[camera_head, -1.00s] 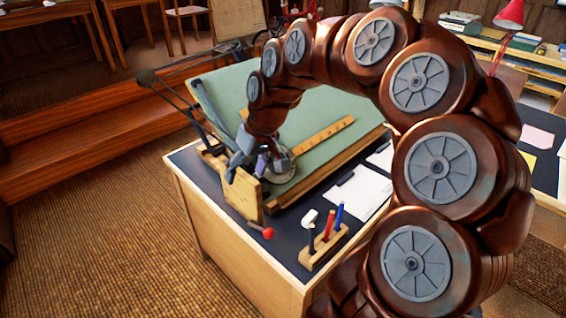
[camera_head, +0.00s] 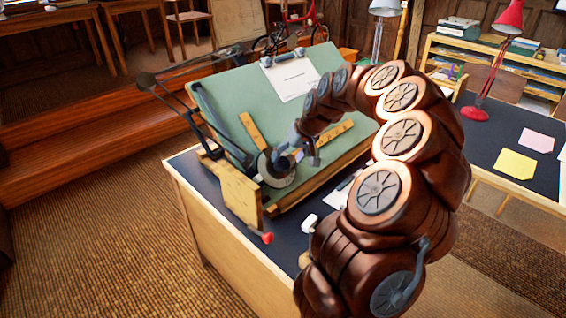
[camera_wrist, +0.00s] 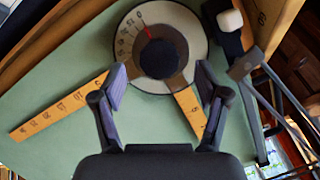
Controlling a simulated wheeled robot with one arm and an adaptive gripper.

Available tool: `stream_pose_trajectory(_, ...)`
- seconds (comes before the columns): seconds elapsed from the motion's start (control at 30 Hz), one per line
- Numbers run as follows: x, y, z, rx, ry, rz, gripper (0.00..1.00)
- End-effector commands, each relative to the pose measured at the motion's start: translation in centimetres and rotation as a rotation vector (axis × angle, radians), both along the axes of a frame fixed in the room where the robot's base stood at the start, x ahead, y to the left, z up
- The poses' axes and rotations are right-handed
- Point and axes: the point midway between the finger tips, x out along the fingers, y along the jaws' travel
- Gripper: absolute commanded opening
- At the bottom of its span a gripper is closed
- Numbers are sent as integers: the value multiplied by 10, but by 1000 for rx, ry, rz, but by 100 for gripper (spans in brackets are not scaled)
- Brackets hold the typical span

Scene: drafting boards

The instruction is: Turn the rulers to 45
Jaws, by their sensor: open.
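The drafting head's round white dial (camera_head: 277,168) sits low on the green tilted board (camera_head: 235,98). In the wrist view the dial (camera_wrist: 188,22) has a dark round knob (camera_wrist: 160,58) at its centre and a short red mark near the scale's 0. Two yellow rulers leave the head at about a right angle: one ruler (camera_head: 252,130) runs up the board, the other ruler (camera_head: 336,131) runs right. Both also show in the wrist view, left (camera_wrist: 58,108) and right (camera_wrist: 190,108). My gripper (camera_wrist: 160,80) is open and empty, fingers apart on either side, just below the knob in the picture.
A linkage arm (camera_head: 205,118) runs along the board's left edge. A wooden plate (camera_head: 241,190) and a red knob (camera_head: 267,238) are at the desk's near left. A paper sheet (camera_head: 292,78) is clipped at the board's top. A red lamp (camera_head: 508,18) stands at right.

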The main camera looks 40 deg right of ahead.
Motion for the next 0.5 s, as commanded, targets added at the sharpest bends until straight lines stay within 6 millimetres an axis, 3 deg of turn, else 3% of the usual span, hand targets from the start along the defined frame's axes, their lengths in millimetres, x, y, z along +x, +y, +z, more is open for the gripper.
stream_pose_trajectory(0.2, 13, 5, -27, 1, 3, 0, 74)
stream_pose_trajectory(0.5, 18, 6, -35, -1, -2, -2, 74)
